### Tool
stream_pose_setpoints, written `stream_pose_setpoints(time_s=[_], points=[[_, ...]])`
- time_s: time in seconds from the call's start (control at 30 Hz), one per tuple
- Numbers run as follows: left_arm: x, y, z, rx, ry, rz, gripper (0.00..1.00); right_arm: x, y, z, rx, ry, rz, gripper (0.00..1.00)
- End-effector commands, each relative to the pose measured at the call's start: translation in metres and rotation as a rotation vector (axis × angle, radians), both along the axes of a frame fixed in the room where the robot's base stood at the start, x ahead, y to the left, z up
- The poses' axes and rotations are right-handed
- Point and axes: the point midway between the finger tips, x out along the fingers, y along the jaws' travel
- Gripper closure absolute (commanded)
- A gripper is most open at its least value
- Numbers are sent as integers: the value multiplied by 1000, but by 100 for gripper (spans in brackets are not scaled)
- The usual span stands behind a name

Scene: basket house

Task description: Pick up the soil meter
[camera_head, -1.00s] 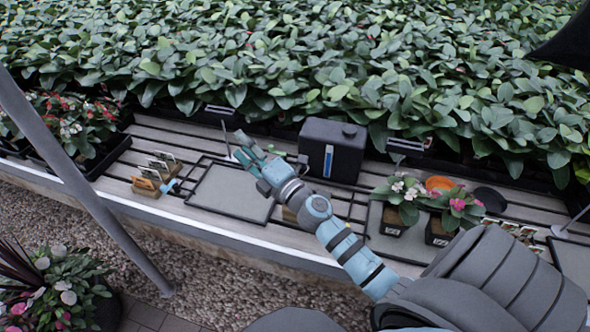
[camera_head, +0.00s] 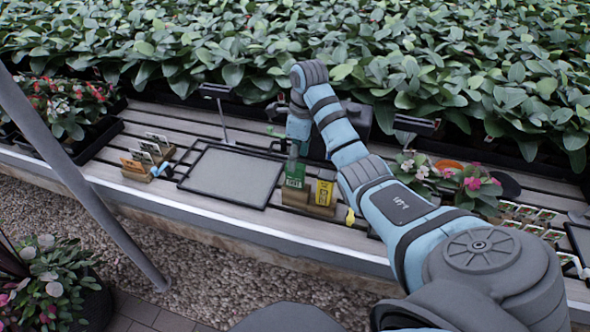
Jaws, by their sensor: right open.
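A small wooden holder (camera_head: 294,196) on the slatted bench carries a green upright device (camera_head: 295,174) and a yellow one (camera_head: 324,191). I cannot tell for sure which of them is the soil meter. My right gripper (camera_head: 293,156) points down directly over the green device, with its fingers open around or just above its top; contact is not clear. The yellow device stands just to the right of the fingers. A small yellow-tipped item (camera_head: 349,216) shows beside my forearm. My left gripper is not in view.
A grey framed tray (camera_head: 232,176) lies left of the holder. Small signs in a wooden rack (camera_head: 146,158) stand further left. A dark box (camera_head: 357,117) is behind my wrist. Potted flowers (camera_head: 478,186) and seed packets (camera_head: 530,218) are at right. Dense plants fill the back.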

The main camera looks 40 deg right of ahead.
Motion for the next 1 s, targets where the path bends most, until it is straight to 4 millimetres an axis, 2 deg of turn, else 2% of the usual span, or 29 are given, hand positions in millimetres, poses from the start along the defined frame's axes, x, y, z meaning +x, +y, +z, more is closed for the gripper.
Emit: stream_pose_setpoints(time_s=[0.13,0.3,0.5,0.57,0.8,1.0], points=[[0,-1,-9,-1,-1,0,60,-4,3,-19,1,0,1,53],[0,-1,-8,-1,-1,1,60,-5,7,-47,2,1,0,53],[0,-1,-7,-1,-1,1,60,-4,7,-50,0,-2,0,53],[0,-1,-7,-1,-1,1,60,-4,7,-49,0,-2,0,61],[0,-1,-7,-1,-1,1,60,-4,7,-49,1,-2,0,100],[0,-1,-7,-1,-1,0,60,-4,7,-49,1,-2,0,100]])
